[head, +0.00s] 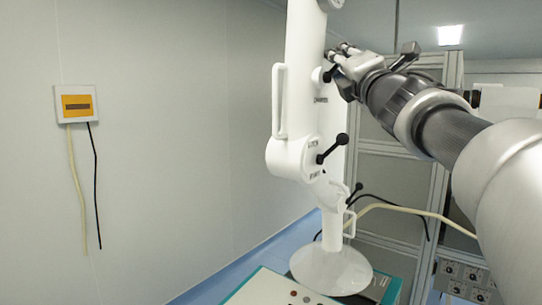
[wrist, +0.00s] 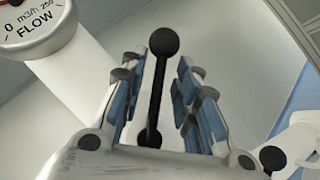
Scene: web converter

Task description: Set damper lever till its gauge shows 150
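In the wrist view a black lever (wrist: 156,92) with a round ball end stands between the two blue-padded fingers of my gripper (wrist: 161,62). The fingers are open, with a visible gap on each side of the lever. In the head view my gripper (head: 340,51) is at the upper part of the white column (head: 305,60), close to a black lever knob (head: 328,76) with small, unreadable lettering below it. A gauge (wrist: 35,22) marked FLOW, m3/h, 0 and 250 is cut off at the wrist view's top left; its needle and reading cannot be made out.
Another black lever (head: 333,148) sits lower on the column, and a further one (head: 354,194) is near its base. A white handle (head: 279,100) runs along the column's left side. A grey framed cabinet (head: 395,180) stands behind. The left wall holds a yellow box (head: 77,105).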

